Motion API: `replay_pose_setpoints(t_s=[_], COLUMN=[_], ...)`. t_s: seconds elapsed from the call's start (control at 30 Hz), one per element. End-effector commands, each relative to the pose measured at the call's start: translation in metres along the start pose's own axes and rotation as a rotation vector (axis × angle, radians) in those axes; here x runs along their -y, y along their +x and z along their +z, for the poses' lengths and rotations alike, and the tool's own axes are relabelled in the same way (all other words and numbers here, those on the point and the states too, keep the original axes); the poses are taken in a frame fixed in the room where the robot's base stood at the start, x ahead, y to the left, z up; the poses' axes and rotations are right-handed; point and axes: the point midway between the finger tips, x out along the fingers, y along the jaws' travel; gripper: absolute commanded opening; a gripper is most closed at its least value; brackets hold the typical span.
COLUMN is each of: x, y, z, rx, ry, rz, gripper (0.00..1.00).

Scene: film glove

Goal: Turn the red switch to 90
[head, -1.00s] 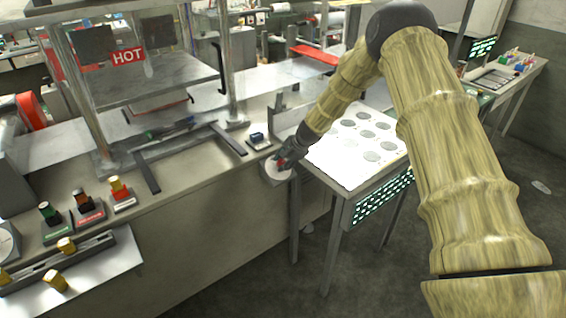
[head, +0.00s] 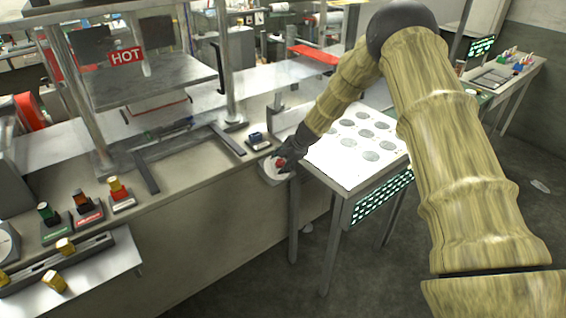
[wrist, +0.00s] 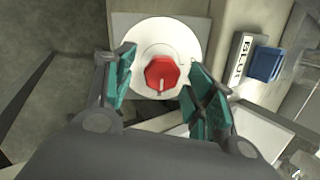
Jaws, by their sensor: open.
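The red switch (wrist: 162,73) is an octagonal knob with a pale pointer line, set on a round white dial (wrist: 150,42). In the wrist view the pointer line runs toward the bottom of the picture. My gripper (wrist: 158,88) is open, with one teal-padded finger on each side of the knob and a gap to it on both sides. In the head view the red switch (head: 280,163) shows at the counter's right front corner, partly covered by my gripper (head: 284,160). Dial markings cannot be read.
A blue switch (wrist: 265,64) with a label stands right of the dial in the wrist view. A bright light table (head: 352,168) adjoins the counter. Several coloured switches (head: 117,190) stand on the counter at left, below a press with a HOT sign (head: 126,57).

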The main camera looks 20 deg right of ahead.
Motion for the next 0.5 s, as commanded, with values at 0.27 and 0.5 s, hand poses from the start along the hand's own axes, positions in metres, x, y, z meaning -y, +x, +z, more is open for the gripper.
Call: replay_pose_setpoints(t_s=[0.27,0.5], x=[0.001,0.001], y=[-0.01,-0.043], z=[0.0,-0.001], rx=[0.0,0.0], ry=[0.0,0.0], rz=[-0.001,-0.001], gripper=[0.54,0.54])
